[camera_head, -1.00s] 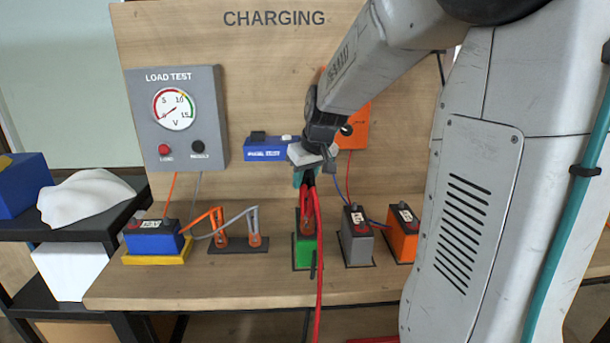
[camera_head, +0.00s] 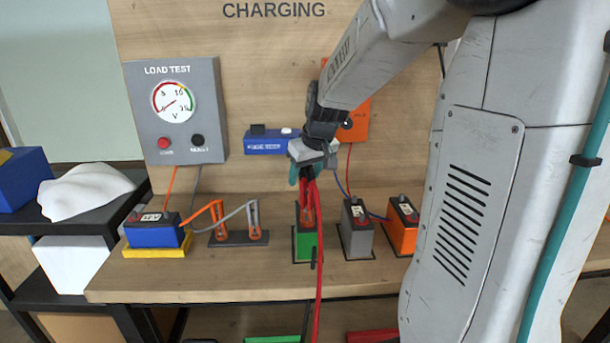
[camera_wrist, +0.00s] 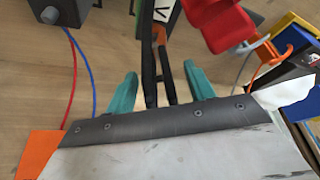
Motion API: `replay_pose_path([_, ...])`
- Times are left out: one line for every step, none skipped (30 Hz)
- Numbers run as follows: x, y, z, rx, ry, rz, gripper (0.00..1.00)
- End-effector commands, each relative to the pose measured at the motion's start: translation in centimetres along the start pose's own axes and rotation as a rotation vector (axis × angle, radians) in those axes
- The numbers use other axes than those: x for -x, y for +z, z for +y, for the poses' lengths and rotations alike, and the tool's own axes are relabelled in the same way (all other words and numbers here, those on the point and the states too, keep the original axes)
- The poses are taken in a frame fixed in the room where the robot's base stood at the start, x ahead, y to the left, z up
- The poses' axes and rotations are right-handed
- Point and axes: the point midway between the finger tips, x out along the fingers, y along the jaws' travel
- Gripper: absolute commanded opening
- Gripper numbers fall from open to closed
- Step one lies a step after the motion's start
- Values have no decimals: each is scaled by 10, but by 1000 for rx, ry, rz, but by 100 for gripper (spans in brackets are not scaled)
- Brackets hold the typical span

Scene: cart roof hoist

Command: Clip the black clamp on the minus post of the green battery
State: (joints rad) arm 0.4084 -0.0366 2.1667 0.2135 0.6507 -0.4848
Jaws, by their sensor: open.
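The green battery (camera_head: 305,244) stands upright on the bench, below my gripper (camera_head: 306,171). The red clamp (camera_head: 309,206) is at its top, with a red cable hanging over the bench front; the red clamp is large in the wrist view (camera_wrist: 217,24). The black clamp (camera_wrist: 149,55) has its two handles between my gripper's teal fingertips, with gaps on both sides. Its orange jaw end is down at the battery top. My gripper is open around the handles. The minus post is hidden, so I cannot tell how the jaws sit on it.
A grey battery (camera_head: 357,238) and an orange battery (camera_head: 402,235) stand to the right. A clamp holder (camera_head: 238,238) and a blue battery (camera_head: 155,238) are to the left. The load test panel (camera_head: 178,135) and a blue charger box (camera_head: 266,147) are on the back board.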

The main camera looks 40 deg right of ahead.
Motion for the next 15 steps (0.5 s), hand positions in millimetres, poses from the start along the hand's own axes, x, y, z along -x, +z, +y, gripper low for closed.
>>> replay_pose_path([8, -1, 0, 0, 2, 5, 54])
replay_pose_path([13, -1, 0, 0, 2, 5, 54])
replay_pose_path([20, -1, 0, 0, 2, 5, 54])
replay_pose_path([26, -1, 0, 0, 2, 5, 54])
replay_pose_path([32, -1, 0, 0, 2, 6, 54])
replay_pose_path([38, -1, 0, 0, 2, 5, 54])
replay_pose_path([44, -1, 0, 0, 2, 5, 54])
replay_pose_path([48, -1, 0, 0, 3, 6, 54])
replay_pose_path([54, -1, 0, 0, 2, 4, 54])
replay_pose_path([58, -1, 0, 0, 2, 4, 54])
replay_pose_path([61, -1, 0, 0, 2, 4, 54])
replay_pose_path([65, 0, 0, 0, 2, 3, 54])
replay_pose_path([67, 0, 0, 0, 1, 2, 54])
replay_pose_path([68, 0, 0, 0, 1, 2, 54])
replay_pose_path([70, 0, 0, 0, 1, 2, 54])
